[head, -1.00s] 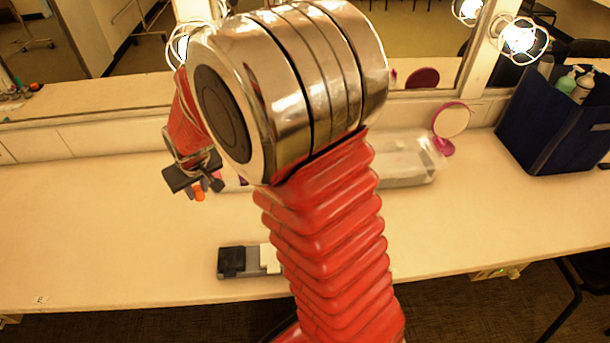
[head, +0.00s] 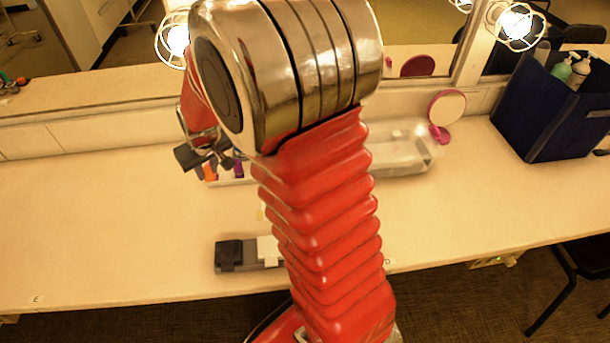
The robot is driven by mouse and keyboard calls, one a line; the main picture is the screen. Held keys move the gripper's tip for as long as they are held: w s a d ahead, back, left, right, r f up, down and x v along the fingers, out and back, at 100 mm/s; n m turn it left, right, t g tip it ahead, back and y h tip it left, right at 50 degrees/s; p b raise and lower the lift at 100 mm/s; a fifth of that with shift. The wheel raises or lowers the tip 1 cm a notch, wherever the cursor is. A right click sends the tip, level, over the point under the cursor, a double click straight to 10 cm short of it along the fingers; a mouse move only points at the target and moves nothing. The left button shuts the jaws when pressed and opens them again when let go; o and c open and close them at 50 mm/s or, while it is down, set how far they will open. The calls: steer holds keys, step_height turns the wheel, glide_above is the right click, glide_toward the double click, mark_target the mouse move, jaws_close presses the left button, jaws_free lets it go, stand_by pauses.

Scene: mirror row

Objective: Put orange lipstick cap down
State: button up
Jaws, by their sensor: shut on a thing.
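The orange lipstick cap (head: 209,174) is small and shows just below my gripper (head: 209,165), left of my arm. My gripper is shut on it. The cap appears in front of or over the left part of a pale, low holder (head: 228,181) with purple items (head: 238,170) in it. I cannot tell whether the cap touches the holder. My arm hides the holder's right part.
A grey block with black and white parts (head: 230,256) lies near the counter's front edge. Behind my arm are a clear box (head: 400,152) and a round pink mirror (head: 446,108). A navy caddy (head: 550,112) stands right. The counter's left (head: 90,220) is clear.

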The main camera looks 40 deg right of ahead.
steer(key=s+d+m, duration=0.1)
steer(key=s+d, duration=0.4)
steer(key=d, duration=0.8)
steer(key=s+d+m, duration=0.1)
steer(key=s+d, duration=0.4)
steer(key=d, duration=0.8)
steer(key=shift+s+h, duration=0.15)
steer(key=shift+h, duration=0.25)
steer(key=shift+d, duration=0.1)
steer(key=shift+f, duration=3)
steer(key=shift+f, duration=0.15)
steer(key=shift+f, duration=1.8)
steer(key=o, duration=1)
